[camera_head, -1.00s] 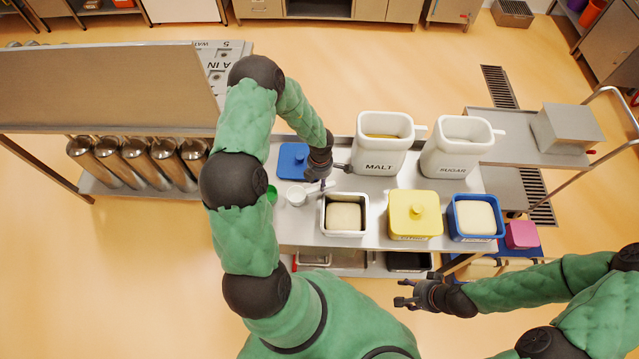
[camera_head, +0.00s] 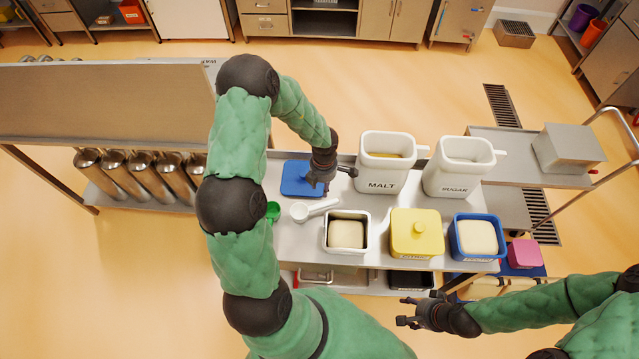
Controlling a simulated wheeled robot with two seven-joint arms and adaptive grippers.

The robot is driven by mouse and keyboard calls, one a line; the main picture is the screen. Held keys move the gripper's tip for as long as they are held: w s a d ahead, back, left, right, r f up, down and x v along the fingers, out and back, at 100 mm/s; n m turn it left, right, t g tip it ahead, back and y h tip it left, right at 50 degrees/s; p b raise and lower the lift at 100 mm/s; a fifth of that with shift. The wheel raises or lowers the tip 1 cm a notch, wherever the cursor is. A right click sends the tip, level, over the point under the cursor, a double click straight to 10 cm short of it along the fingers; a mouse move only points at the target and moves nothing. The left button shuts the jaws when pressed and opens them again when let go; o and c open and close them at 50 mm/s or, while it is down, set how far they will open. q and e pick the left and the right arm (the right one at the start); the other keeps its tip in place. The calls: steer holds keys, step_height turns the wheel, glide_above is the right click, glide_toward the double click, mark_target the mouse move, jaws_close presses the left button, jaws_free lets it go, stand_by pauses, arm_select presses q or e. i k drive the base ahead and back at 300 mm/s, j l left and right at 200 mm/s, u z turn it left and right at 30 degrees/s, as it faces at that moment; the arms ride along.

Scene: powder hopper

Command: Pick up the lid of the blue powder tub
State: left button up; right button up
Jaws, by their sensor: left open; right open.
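The blue lid (camera_head: 297,178) lies flat on the steel table, at the back left of the worktop. The blue tub (camera_head: 459,251) stands uncovered at the front right of the row, with pale powder (camera_head: 477,237) inside. My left gripper (camera_head: 322,188) is open and points down at the right edge of the blue lid. I cannot tell whether its fingers touch the lid. My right gripper (camera_head: 404,311) is open and empty, in front of the table and far from the lid.
A white scoop (camera_head: 301,212) and a green scoop (camera_head: 273,211) lie just in front of the lid. The malt bin (camera_head: 378,186) and sugar bin (camera_head: 453,181) stand to its right. An open white tub (camera_head: 332,245) and a lidded yellow tub (camera_head: 418,245) line the front.

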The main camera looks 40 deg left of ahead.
mark_target(294, 182)
steer(key=u, duration=1.45)
